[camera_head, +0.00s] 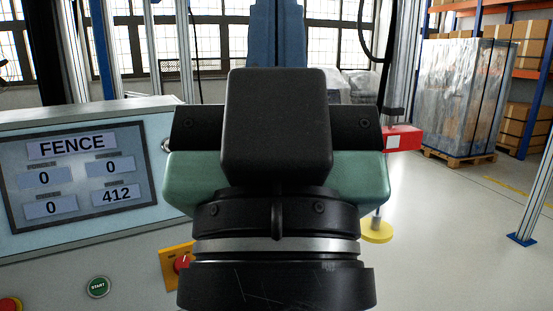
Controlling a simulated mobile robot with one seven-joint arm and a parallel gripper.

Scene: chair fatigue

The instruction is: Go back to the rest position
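My gripper (277,150) fills the middle of the head view, seen close up from behind. It has a dark block in front, a wider black body with greenish sides, and a round black and silver wrist below. Its fingertips are hidden, so I cannot see whether it is open or shut, or whether it holds anything.
A control panel (80,245) stands at the left; its screen (75,178) reads FENCE. A green START button (97,287) and a red button (182,263) sit below. A red box (403,138) and yellow disc (377,231) show at right. Floor (455,240) is clear before a wrapped pallet load (460,95).

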